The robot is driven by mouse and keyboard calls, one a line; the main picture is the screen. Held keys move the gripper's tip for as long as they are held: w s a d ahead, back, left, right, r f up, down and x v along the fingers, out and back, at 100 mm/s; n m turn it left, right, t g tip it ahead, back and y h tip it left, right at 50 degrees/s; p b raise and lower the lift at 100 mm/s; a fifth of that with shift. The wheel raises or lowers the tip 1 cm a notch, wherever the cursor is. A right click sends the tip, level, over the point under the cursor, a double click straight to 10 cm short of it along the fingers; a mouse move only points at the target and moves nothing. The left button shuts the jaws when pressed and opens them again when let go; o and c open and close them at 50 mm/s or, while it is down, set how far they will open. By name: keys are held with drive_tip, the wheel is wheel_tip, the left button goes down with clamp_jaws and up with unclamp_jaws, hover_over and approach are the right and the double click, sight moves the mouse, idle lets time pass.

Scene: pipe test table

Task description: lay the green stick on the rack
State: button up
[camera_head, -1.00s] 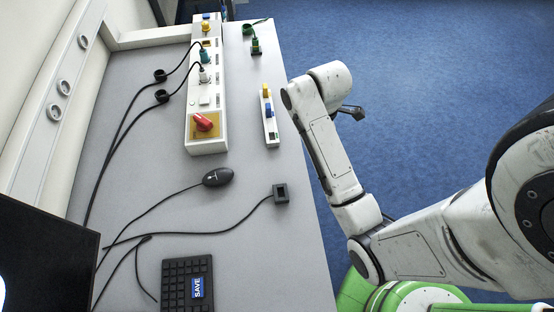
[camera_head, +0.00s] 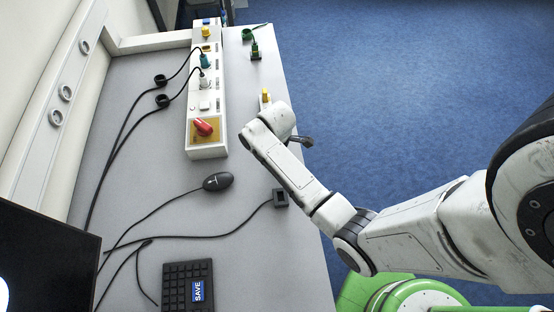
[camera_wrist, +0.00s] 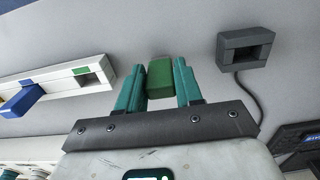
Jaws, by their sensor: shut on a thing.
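My gripper (camera_wrist: 159,68) is shut on the green stick (camera_wrist: 160,80), which sits between its two teal fingers in the wrist view. The rack (camera_wrist: 58,87) is a white strip at the left of that view. It holds a blue stick (camera_wrist: 22,100) and has an empty square slot beside a green mark (camera_wrist: 81,71). The held stick is to the right of this slot, apart from the rack. In the head view my arm covers most of the rack (camera_head: 264,105); a yellow stick (camera_head: 266,94) shows at its far end. The gripper itself is hidden there.
A black square socket with a cable (camera_wrist: 245,48) lies right of my gripper; it shows in the head view too (camera_head: 280,197). A long white panel (camera_head: 207,152) with a red knob (camera_head: 204,127) stands left of the rack. A mouse (camera_head: 218,181) and keypad (camera_head: 188,287) lie nearer.

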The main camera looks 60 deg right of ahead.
drive_tip(key=shift+f, duration=0.15)
drive_tip(key=o, duration=1)
wheel_tip(320, 180, up, 11)
drive_tip(key=shift+f, duration=0.1)
drive_tip(key=shift+s+a+m+t, duration=0.15)
drive_tip(key=shift+s+a+m, duration=1.25)
drive_tip(key=shift+s+a, duration=0.7)
drive_tip(key=shift+s+a+m+t, duration=0.2)
drive_tip(key=shift+s+a+m, duration=1.35)
drive_tip(key=shift+s, duration=0.85)
drive_tip(key=shift+s+a+m+t, duration=0.15)
drive_tip(key=shift+s+a+m, duration=1.1)
drive_tip(key=shift+s+a, duration=0.9)
